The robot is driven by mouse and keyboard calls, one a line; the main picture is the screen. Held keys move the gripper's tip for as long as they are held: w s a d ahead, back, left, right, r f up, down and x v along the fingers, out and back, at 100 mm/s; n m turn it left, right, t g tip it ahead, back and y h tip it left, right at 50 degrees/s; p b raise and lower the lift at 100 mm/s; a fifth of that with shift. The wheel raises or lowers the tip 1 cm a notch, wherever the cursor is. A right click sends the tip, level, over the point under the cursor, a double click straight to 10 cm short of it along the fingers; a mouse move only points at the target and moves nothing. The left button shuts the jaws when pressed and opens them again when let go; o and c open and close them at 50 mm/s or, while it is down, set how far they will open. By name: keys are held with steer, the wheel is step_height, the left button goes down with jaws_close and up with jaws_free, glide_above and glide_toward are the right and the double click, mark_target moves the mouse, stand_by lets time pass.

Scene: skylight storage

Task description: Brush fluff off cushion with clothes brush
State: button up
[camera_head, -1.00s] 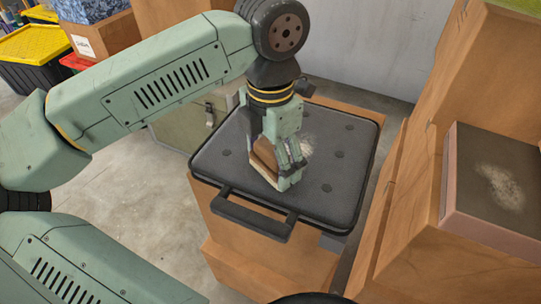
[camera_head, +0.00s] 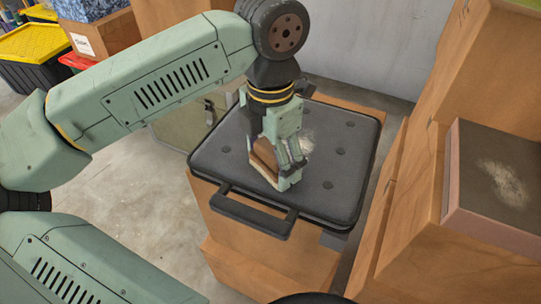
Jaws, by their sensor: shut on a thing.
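The dark grey tufted cushion (camera_head: 335,195) lies flat on a wooden box, with a dark handle (camera_head: 252,213) at its near edge. A pale patch of fluff (camera_head: 306,143) shows on the cushion, just right of my gripper and partly hidden by it. My gripper (camera_head: 281,178) points down over the left-middle of the cushion and is shut on the brown wooden clothes brush (camera_head: 264,156). The fingers hide much of the brush. I cannot tell whether its bristles touch the cushion.
The wooden box (camera_head: 255,250) stands under the cushion. At right, a pink-sided block (camera_head: 453,190) with a dark top bears another pale fluffy patch (camera_head: 502,183), beside tall wooden boxes. A yellow-lidded black bin (camera_head: 30,45) stands at back left. Concrete floor is bare at left.

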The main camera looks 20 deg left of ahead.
mark_target(286, 146)
steer(key=shift+w, duration=0.1)
steer(key=shift+w+b, duration=0.4)
steer(key=shift+w, duration=1.95)
steer(key=shift+w, duration=2.4)
steer(key=shift+w+p, duration=0.4)
steer(key=shift+w, duration=2.1)
